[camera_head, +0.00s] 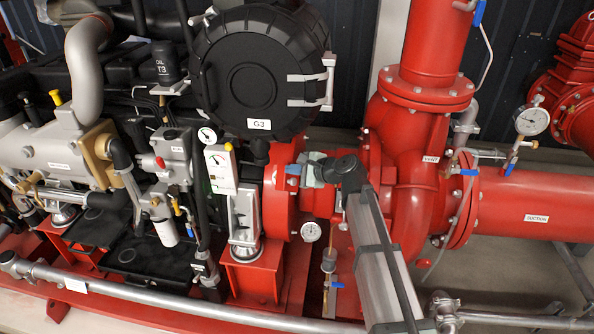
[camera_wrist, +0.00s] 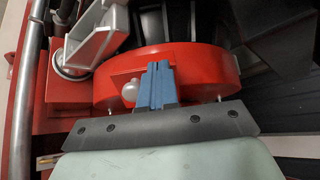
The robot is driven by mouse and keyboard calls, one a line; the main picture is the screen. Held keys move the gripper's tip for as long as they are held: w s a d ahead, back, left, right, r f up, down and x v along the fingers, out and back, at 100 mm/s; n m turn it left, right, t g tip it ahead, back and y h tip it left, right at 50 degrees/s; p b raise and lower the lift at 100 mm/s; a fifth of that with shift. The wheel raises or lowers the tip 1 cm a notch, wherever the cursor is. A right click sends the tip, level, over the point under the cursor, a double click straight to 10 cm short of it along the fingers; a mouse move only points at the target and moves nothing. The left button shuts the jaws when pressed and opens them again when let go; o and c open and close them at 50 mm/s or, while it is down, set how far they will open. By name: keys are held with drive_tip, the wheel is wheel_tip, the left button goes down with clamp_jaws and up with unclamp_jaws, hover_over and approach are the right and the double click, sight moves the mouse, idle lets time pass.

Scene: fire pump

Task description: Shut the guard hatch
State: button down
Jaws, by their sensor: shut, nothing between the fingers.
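My gripper (camera_head: 290,170) is at the red coupling guard (camera_head: 280,205), just right of the silver bracket in the head view. Its blue fingers are shut with nothing between them, and they show in the wrist view (camera_wrist: 157,70). The wrist view shows the curved red guard (camera_wrist: 205,68) with a flat red panel, which looks like the hatch (camera_wrist: 120,76), and a pale round knob (camera_wrist: 128,92) left of the fingers. The fingers overlap the panel; whether they touch it I cannot tell. The panel's opening angle is unclear, and my gripper's body hides its lower part.
A black round housing marked G3 (camera_head: 235,70) stands above the guard. The red pump casing (camera_head: 405,200) is close on the right. A silver bracket (camera_head: 245,215) stands left of the guard, and a grey rail (camera_head: 160,305) runs along the front.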

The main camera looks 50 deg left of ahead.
sight(278, 180)
drive_tip(key=s+t, duration=0.1)
drive_tip(key=s+a+m+t, duration=0.1)
drive_tip(key=t, duration=0.1)
drive_tip(key=shift+a+h, duration=0.3)
drive_tip(key=shift+h, duration=0.1)
drive_tip(key=shift+s+a+f+m+t+h, duration=0.1)
drive_tip(key=shift+s+a+m+t+h, duration=0.35)
drive_tip(key=shift+t, duration=0.4)
drive_tip(key=shift+s+a+f+m+t+h, duration=0.1)
drive_tip(key=shift+s+a+m+t+h, duration=0.1)
drive_tip(key=shift+a+m+t+h, duration=0.4)
drive_tip(key=shift+s+a+f+t, duration=0.1)
drive_tip(key=shift+s+a+f, duration=0.1)
drive_tip(key=shift+a, duration=0.3)
drive_tip(key=shift+s+a+f+t, duration=0.1)
drive_tip(key=shift+s+a+f, duration=0.1)
drive_tip(key=shift+a, duration=0.35)
drive_tip(key=shift+s+a+f+t, duration=0.1)
drive_tip(key=shift+s+a+f, duration=0.1)
drive_tip(key=shift+a, duration=0.45)
drive_tip(key=s+d+r, duration=0.7)
drive_tip(key=r, duration=0.2)
drive_tip(key=shift+s+d+r, duration=0.2)
drive_tip(key=shift+d+r, duration=0.05)
drive_tip(key=shift+r, duration=0.05)
drive_tip(key=shift+n, duration=0.25)
